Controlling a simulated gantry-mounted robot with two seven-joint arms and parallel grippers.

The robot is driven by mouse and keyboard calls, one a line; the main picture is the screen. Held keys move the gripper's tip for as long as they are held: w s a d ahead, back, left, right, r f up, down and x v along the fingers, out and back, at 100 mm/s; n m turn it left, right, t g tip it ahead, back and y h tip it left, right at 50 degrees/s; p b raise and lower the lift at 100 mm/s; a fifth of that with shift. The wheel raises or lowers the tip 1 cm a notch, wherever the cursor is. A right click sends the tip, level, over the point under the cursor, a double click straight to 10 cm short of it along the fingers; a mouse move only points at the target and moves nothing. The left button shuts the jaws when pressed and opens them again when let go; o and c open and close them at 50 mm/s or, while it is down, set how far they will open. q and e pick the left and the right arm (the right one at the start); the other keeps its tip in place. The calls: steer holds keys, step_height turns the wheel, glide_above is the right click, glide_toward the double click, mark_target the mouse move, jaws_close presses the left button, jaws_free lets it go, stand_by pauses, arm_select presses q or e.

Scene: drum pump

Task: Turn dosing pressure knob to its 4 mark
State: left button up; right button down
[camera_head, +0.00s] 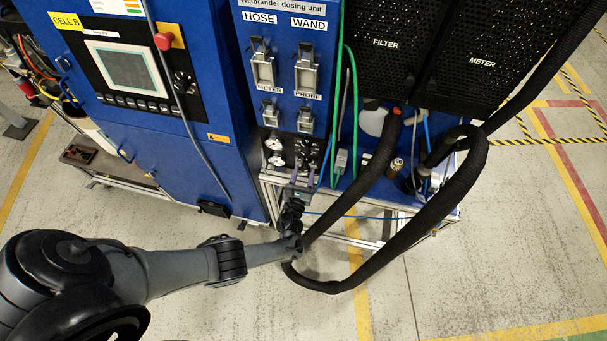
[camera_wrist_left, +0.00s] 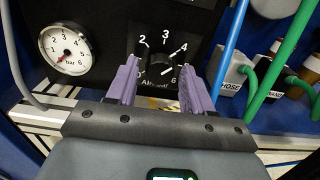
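In the head view the left gripper (camera_head: 302,181) is at the lower front of the dosing unit (camera_head: 284,98), small and partly hiding the knob area. My right gripper is not in view.
A white pressure gauge (camera_wrist_left: 67,49) is left of the knob. A thick black hose (camera_head: 398,248) loops right of my left arm. Open floor lies in front.

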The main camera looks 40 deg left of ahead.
arm_select(q)
steer(key=shift+o, duration=0.5)
steer(key=shift+s+d, duration=0.25)
steer(key=shift+s, duration=0.2)
steer(key=p+v, duration=0.2)
steer(key=v, duration=0.7)
steer(key=shift+s+p, duration=0.4)
steer(key=shift+s+d+f, duration=0.1)
steer(key=shift+d, duration=0.05)
